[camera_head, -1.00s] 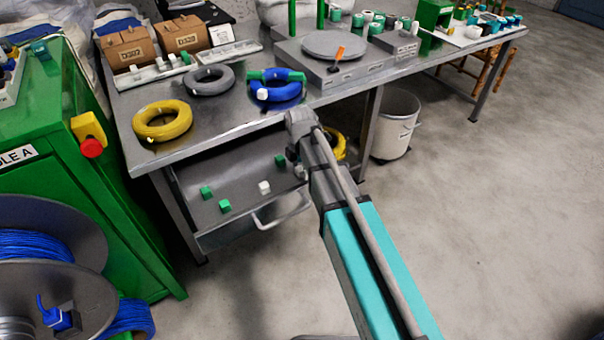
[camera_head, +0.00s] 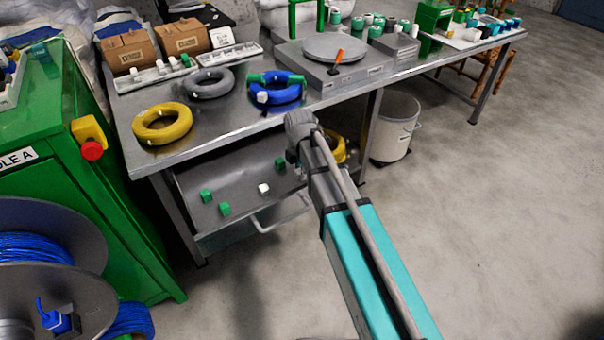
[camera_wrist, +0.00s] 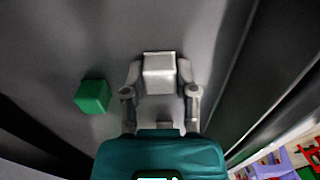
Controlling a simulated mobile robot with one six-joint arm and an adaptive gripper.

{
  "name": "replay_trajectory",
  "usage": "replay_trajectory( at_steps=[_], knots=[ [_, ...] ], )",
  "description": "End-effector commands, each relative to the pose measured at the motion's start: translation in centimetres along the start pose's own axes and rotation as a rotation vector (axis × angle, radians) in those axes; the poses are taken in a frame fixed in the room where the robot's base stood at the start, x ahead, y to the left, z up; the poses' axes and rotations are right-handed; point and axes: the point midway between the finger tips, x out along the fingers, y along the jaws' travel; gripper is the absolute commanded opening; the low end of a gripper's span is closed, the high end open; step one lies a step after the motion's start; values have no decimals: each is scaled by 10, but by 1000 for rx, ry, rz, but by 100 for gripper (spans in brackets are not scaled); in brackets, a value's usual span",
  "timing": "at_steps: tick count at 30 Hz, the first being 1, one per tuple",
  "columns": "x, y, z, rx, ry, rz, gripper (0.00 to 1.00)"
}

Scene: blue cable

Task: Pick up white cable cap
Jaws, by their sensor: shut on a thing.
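A white cable cap (camera_wrist: 159,74) sits between the two fingers of my gripper (camera_wrist: 160,80) in the wrist view. The fingers press on its left and right sides, and my gripper is shut on it. The cap is over the grey floor of the open drawer (camera_head: 240,185); I cannot tell whether it touches it. In the head view my gripper is mostly hidden by my arm. A green cap (camera_wrist: 92,96) lies to the left of the held cap. Another white cap (camera_head: 264,189) lies in the drawer among green caps (camera_head: 224,209).
The drawer's wall stands close to the right of my gripper. The metal table (camera_head: 225,122) above carries a yellow coil (camera_head: 162,124), a grey coil (camera_head: 208,82) and a blue coil (camera_head: 276,97). A white bucket (camera_head: 395,126) stands right of the drawer.

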Motion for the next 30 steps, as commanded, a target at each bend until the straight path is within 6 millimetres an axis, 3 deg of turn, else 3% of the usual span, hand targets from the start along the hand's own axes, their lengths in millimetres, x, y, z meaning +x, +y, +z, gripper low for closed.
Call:
replay_trajectory(
  at_steps=[14,25,30],
  knots=[
    [-7,0,0,0,0,0,18],
    [-37,0,0,0,0,0,18],
    [-57,-18,-8,0,0,0,18]
  ],
)
